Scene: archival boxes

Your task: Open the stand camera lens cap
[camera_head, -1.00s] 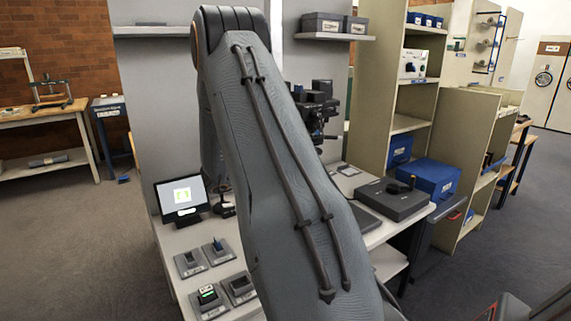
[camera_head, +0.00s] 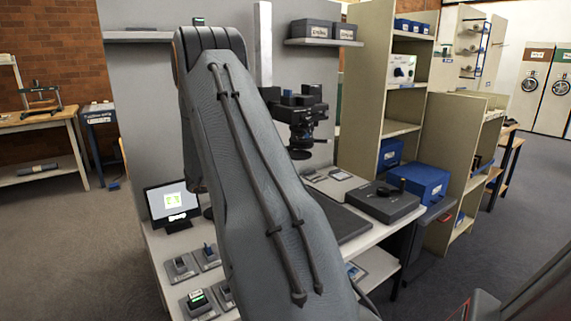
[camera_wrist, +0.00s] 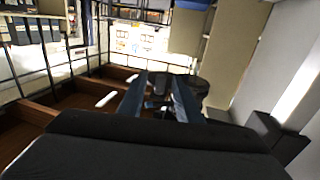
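The stand camera (camera_head: 299,108) is a black unit on the grey stand column, just right of my arm in the head view. Its dark lens barrel (camera_head: 303,132) points down. A dark round piece (camera_head: 300,153) sits at its lower end; I cannot tell whether this is the lens cap or how it is attached. In the wrist view, the two bluish fingers of my gripper (camera_wrist: 160,88) stand apart. Dark parts show between and beyond them, with a dark disc (camera_wrist: 189,82) by the right finger. Contact cannot be made out. The head view hides my gripper behind my arm.
Below the camera is a bench with a dark board (camera_head: 345,224), a grey box (camera_head: 384,203), a small monitor (camera_head: 171,205) and several switch units (camera_head: 180,268). A wall shelf (camera_head: 324,42) carries grey boxes. A shelving unit (camera_head: 365,90) stands to the right.

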